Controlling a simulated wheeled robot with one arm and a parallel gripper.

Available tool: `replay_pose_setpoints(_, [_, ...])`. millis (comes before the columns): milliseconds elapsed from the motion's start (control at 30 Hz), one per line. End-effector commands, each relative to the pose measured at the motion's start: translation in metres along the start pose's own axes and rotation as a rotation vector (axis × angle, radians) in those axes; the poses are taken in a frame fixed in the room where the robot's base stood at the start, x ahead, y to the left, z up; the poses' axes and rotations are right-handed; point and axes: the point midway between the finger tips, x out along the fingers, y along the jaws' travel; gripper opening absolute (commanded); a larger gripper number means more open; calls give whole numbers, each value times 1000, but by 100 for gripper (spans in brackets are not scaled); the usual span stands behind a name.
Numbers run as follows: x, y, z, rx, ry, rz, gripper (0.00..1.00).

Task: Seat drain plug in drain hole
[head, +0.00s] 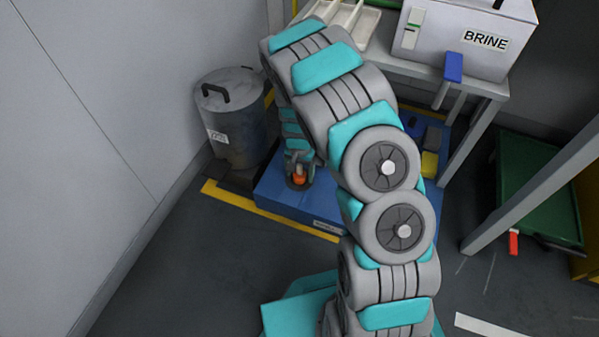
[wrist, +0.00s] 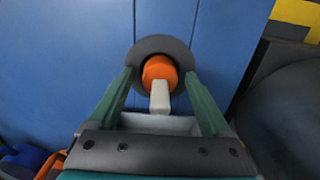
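The orange drain plug (wrist: 160,70) has a pale tab (wrist: 160,97) pointing toward my wrist. It lies inside the dark round rim (wrist: 178,48) of the drain hole in the blue surface. How deep it sits, I cannot tell. My gripper (wrist: 159,75) is open, its two green fingers on either side of the plug with a gap at each side. In the head view my gripper (head: 298,162) points down at the blue platform (head: 268,190), and the orange plug (head: 299,180) shows at its tip. The hole is mostly hidden there.
A grey lidded drum (head: 235,125) stands left of the platform. A bench with a BRINE box (head: 460,40) and a blue-handled valve (head: 453,67) is behind. A yellow object (head: 429,164) lies on the platform's right. A green cart (head: 540,190) stands at right.

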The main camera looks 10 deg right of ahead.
Motion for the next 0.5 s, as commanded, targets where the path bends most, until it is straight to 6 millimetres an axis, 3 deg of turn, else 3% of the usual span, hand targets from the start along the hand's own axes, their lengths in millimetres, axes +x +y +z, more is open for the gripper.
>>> replay_pose_setpoints(333, [-3, 0, 0, 0, 1, 0, 84])
replay_pose_setpoints(500, [-19, 0, 0, 0, 2, -1, 84])
